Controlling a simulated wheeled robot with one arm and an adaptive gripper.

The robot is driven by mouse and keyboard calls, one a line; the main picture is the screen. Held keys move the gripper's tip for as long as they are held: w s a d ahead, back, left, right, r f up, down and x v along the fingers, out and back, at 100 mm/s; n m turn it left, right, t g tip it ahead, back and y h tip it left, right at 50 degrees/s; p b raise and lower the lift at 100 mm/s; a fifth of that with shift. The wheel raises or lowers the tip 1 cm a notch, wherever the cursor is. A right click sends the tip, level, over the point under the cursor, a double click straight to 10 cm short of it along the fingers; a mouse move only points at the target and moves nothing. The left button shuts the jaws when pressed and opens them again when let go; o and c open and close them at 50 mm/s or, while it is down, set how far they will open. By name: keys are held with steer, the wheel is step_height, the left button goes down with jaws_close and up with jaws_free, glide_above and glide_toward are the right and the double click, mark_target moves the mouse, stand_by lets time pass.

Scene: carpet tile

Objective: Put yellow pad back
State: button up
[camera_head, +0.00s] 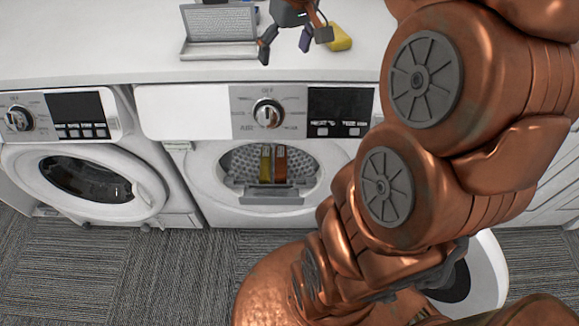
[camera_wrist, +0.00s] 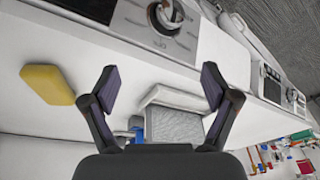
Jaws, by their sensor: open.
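A yellow pad (camera_head: 338,38) lies on the white countertop, partly hidden behind my gripper (camera_head: 286,46) in the head view. In the wrist view the yellow pad (camera_wrist: 47,84) lies left of my gripper (camera_wrist: 160,78), apart from the fingers. The fingers are spread with nothing between them, over the counter between the pad and a grey-topped white tray or rack (camera_head: 220,30). That tray also shows in the wrist view (camera_wrist: 175,124). Inside the middle machine's round opening, a narrow yellow item (camera_head: 265,166) stands beside a brown one (camera_head: 280,166).
A white machine (camera_head: 186,110) with a dial sits under the counter, and another (camera_head: 82,185) with a closed round door stands left of it. The counter front is clear. Small coloured items (camera_wrist: 137,128) lie beyond the tray in the wrist view.

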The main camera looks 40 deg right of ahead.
steer(key=s+a+f+g, duration=0.2)
steer(key=s+a+f, duration=0.4)
steer(key=s, duration=0.5)
steer(key=s+a+f+g, duration=0.2)
steer(key=s+a+f, duration=0.4)
steer(key=s+a, duration=0.4)
steer(key=shift+s+f+n, duration=0.3)
steer(key=shift+s+n, duration=0.1)
steer(key=shift+s, duration=0.35)
steer(key=shift+r, duration=0.1)
steer(key=shift+r, duration=0.15)
